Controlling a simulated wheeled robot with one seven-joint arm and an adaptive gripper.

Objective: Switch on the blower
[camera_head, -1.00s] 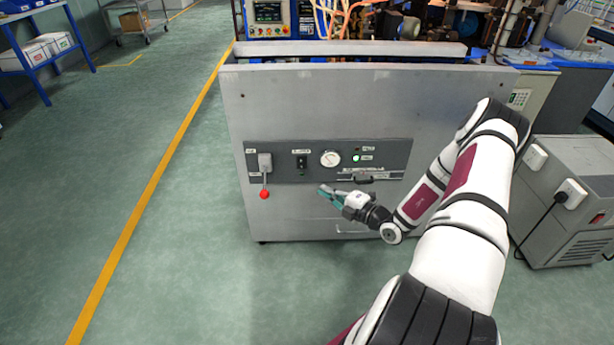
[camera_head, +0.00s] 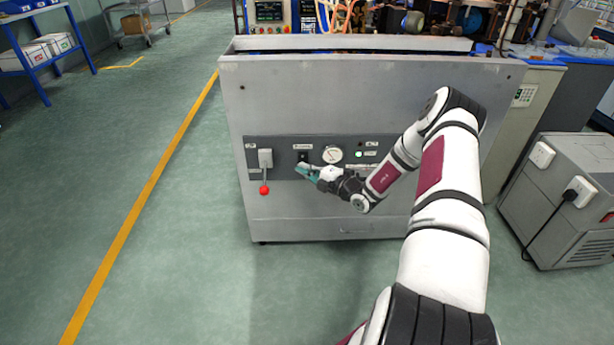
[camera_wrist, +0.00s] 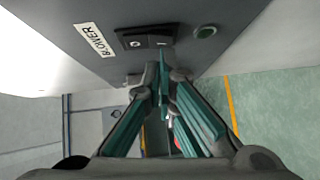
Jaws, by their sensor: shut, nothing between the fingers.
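The blower switch (camera_wrist: 146,38) is a black rocker beside a white "BLOWER" label (camera_wrist: 94,40) in the wrist view. My gripper (camera_head: 300,170) is shut and empty, with teal fingers. Its fingertips (camera_wrist: 163,58) are at the switch's lower edge in the wrist view; I cannot tell whether they touch it. A round button or lamp (camera_wrist: 205,31) is beside the switch; it looks dark.
A lever with a red knob (camera_head: 264,188) hangs left of the switch. A round gauge (camera_head: 332,155) and a lit green lamp (camera_head: 359,154) are to the right. A grey box unit (camera_head: 565,200) stands at the right.

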